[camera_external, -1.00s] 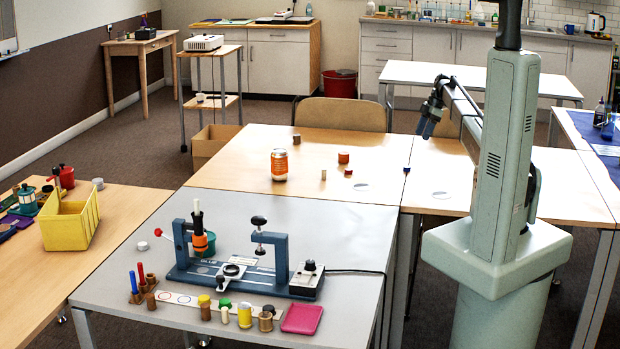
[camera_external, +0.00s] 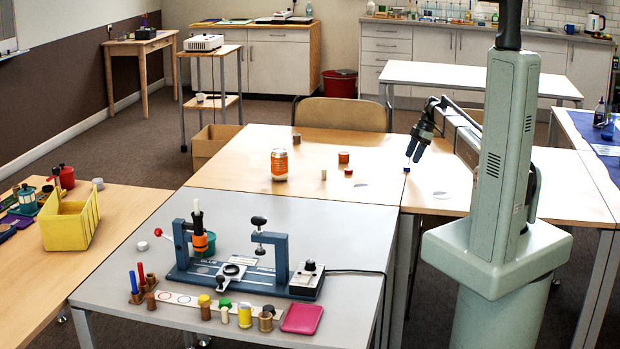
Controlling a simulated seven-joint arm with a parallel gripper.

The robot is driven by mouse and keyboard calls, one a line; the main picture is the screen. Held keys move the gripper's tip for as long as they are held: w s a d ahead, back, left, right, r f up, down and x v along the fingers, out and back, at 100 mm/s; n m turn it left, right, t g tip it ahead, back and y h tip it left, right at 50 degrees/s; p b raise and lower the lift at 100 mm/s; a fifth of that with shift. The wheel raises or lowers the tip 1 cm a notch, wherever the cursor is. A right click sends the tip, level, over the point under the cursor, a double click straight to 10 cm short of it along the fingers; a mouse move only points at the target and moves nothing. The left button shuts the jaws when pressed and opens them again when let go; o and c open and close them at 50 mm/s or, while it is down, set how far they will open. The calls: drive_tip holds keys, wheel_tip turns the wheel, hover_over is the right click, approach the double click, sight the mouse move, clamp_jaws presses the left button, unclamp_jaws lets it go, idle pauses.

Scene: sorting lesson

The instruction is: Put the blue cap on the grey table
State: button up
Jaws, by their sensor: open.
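The small blue cap (camera_external: 406,169) sits on the wooden table, near the seam between two wooden tabletops. My gripper (camera_external: 413,155) is open and points down just above the cap, very close to it; I cannot tell whether the fingertips touch it or straddle it. The grey table (camera_external: 350,222) stands in the foreground, in front of the wooden table, with a clear stretch of its top at the back.
A blue press (camera_external: 245,272) takes up the middle of the grey table, with several small pots and a pink tray (camera_external: 301,319) before it. An orange-labelled jar (camera_external: 279,165), a red cap (camera_external: 348,172) and a red-brown pot (camera_external: 343,157) stand on the wooden table (camera_external: 240,165).

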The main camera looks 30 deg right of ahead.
sight(407, 168)
drive_tip(key=shift+x, duration=2)
drive_tip(key=shift+c, duration=0.3)
clamp_jaws()
